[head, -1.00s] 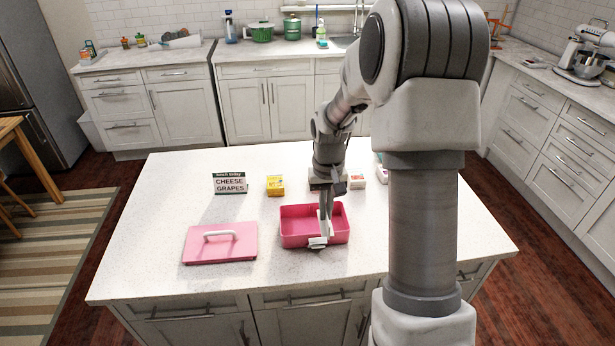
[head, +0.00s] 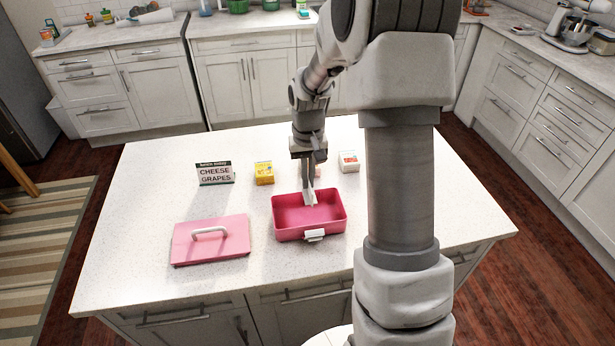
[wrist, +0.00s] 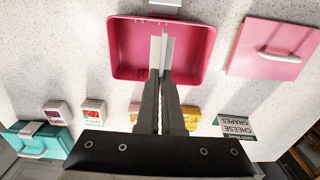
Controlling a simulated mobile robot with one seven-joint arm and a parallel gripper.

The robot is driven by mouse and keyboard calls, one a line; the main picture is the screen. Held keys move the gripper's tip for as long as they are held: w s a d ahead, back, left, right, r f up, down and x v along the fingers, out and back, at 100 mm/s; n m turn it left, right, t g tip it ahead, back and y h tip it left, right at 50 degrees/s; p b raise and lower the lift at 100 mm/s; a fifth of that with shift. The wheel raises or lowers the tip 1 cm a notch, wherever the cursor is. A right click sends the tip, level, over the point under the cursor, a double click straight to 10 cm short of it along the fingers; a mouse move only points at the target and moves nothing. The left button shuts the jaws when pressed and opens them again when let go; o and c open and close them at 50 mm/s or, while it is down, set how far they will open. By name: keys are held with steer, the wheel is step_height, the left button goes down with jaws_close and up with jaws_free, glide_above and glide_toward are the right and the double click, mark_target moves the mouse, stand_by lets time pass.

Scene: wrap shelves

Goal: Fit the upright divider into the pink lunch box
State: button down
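The pink lunch box (head: 285,232) stands open on the island counter, its white latch (head: 315,235) facing the front. It also shows in the wrist view (wrist: 128,50), and its visible floor looks empty. My gripper (head: 308,184) points down over the box's back part. In the wrist view its dark fingers (wrist: 160,75) are close together around a thin pale divider (wrist: 164,45), which projects beyond the tips. The divider also shows in the head view (head: 311,198). I cannot tell whether its lower edge touches the box floor.
The pink lid (head: 210,246) with its pale handle lies left of the box. Behind stand a cheese-and-grapes sign (head: 215,174), a yellow carton (head: 264,173) and a white carton (head: 349,161). A teal container (wrist: 40,142) shows in the wrist view. The front counter strip is clear.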

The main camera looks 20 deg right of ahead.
mark_target(308, 191)
steer(key=shift+f+b, duration=2.15)
steer(key=shift+f, duration=0.8)
steer(key=shift+f+b, duration=2.15)
steer(key=shift+f, duration=0.65)
steer(key=c, duration=1)
jaws_free()
steer(key=shift+r, duration=0.1)
step_height(308, 191, up, 17)
steer(key=shift+f+p, duration=0.15)
steer(key=shift+p, duration=0.4)
steer(key=shift+r, duration=0.35)
